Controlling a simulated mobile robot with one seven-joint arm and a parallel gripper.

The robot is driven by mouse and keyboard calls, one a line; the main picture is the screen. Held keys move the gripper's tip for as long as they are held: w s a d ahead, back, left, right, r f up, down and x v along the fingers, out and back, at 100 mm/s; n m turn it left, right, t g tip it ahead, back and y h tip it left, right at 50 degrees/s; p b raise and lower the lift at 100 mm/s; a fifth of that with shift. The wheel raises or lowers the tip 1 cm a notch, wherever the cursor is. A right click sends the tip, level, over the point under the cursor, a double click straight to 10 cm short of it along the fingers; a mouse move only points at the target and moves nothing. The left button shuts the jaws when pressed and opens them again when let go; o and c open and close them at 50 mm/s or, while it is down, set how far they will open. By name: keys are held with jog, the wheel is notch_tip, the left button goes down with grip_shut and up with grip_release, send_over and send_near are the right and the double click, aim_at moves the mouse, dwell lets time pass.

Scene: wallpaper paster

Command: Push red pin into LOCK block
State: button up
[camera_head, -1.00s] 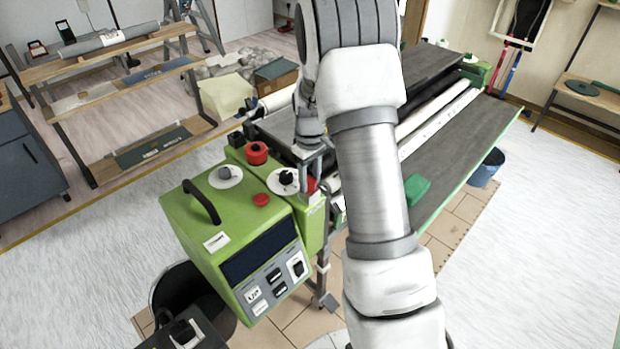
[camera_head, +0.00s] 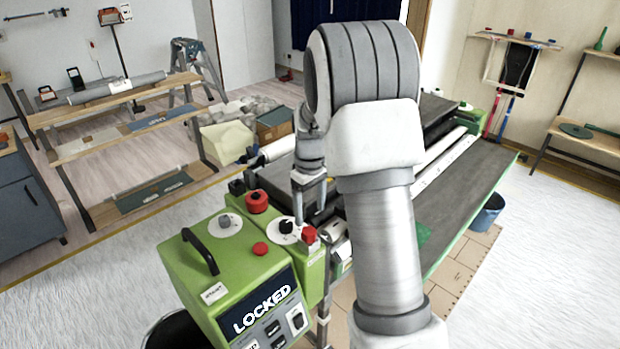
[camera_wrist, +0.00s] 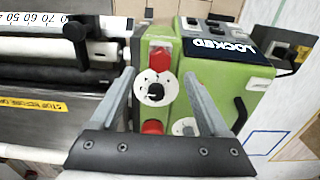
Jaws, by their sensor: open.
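The red pin (camera_head: 310,234) is at the front end of the narrow green block (camera_head: 312,262) beside the green control box; it also shows in the wrist view (camera_wrist: 160,52). I cannot tell how deep it sits. The display (camera_head: 262,309) on the box reads "LOCKED", also in the wrist view (camera_wrist: 228,50). My gripper (camera_head: 311,208) is above the block, close to the pin. In the wrist view my gripper (camera_wrist: 158,73) is open and empty, its fingers on either side of the block, with the pin ahead between the tips.
A black knob on a white dial (camera_head: 287,228) and a red knob (camera_head: 257,201) sit behind the pin. A red button (camera_head: 260,248) and a black handle (camera_head: 199,251) are on the box top. The pasting machine's long rollers and table (camera_head: 465,190) extend right.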

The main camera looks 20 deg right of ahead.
aim_at(310, 231)
notch_tip(310, 231, up, 10)
jog(key=shift+r, duration=0.2)
dwell(0.5)
jog(key=s+a+r+m+t, duration=0.1)
jog(key=s+a+r, duration=0.25)
jog(key=s, duration=0.25)
jog(key=s+a+r+m+t, duration=0.1)
jog(key=s+a+r+t, duration=0.15)
jog(key=s+r, duration=0.35)
jog(key=s+a+f+m+t, duration=0.1)
jog(key=s+a, duration=0.1)
jog(key=s, duration=0.5)
jog(key=s+a+f+m+t, duration=0.1)
jog(key=s+a, duration=0.1)
jog(key=s, duration=0.5)
jog(key=shift+a, duration=0.25)
